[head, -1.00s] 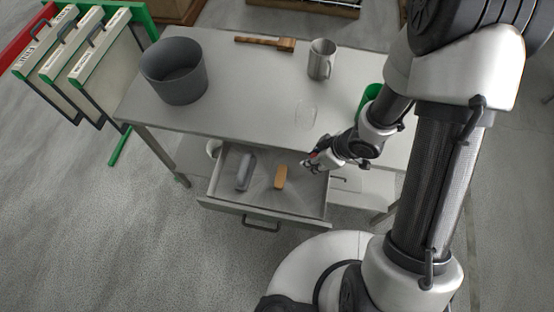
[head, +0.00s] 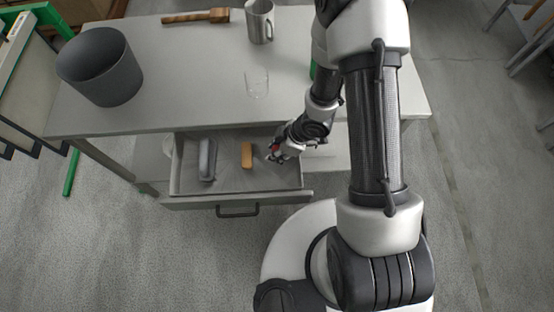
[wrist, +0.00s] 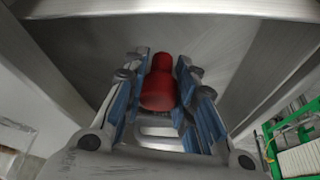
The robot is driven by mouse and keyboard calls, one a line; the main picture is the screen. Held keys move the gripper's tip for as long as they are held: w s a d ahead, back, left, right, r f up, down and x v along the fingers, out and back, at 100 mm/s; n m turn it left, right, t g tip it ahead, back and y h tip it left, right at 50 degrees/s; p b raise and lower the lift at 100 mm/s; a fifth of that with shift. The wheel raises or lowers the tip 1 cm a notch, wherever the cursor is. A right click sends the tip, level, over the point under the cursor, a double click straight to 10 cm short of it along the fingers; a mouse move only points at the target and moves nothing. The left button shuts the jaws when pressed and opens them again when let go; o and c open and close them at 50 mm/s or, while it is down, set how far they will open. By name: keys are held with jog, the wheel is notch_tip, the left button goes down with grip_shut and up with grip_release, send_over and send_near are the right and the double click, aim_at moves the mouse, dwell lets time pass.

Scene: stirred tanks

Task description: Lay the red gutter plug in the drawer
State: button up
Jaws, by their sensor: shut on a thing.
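The red gutter plug (wrist: 160,82) sits between the fingers of my gripper (wrist: 158,72) in the wrist view. My gripper is shut on it. In the head view my gripper (head: 276,153) is at the right part of the open drawer (head: 228,178), with a bit of the red plug (head: 275,147) showing. A grey rounded object (head: 207,160) and an orange-brown block (head: 247,155) lie in the drawer, left of my gripper. I cannot tell whether the plug touches the drawer floor.
On the table (head: 190,100) above stand a dark grey bucket (head: 100,70), a clear glass (head: 257,83) and a metal mug (head: 259,22). A wooden-handled tool (head: 195,17) lies at the back. The drawer floor has free room near its front.

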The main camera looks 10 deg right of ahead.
jog(key=shift+f+b, duration=1.1)
jog(key=shift+f, duration=1.1)
jog(key=shift+f, duration=0.2)
jog(key=o, duration=0.9)
jog(key=shift+r, duration=0.1)
